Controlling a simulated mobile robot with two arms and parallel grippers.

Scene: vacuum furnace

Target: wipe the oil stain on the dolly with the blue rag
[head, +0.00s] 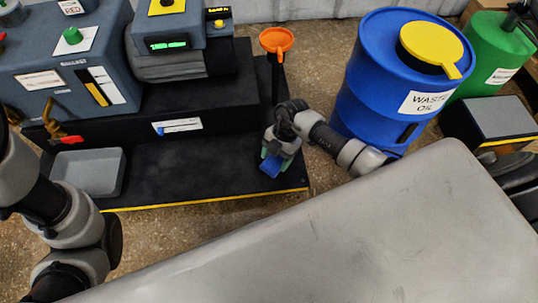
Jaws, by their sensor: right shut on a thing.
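The dolly (190,176) is a low black platform with a yellow front edge, carrying grey machinery. My right gripper (273,160) is over the dolly's front right corner. It is shut on the blue rag (270,169), which shows below the fingers at or just above the deck. I cannot tell whether the rag touches the surface. I cannot make out the oil stain on the dark deck; the gripper and rag may cover it. My left arm shows at the left edge, but its gripper is out of view.
A grey tray (88,194) sits on the dolly's left end, below a brass tap with a red handle (73,140). An orange funnel (277,40) stands behind my right gripper. A blue waste oil drum (368,100) stands close to my right arm. The deck's middle is clear.

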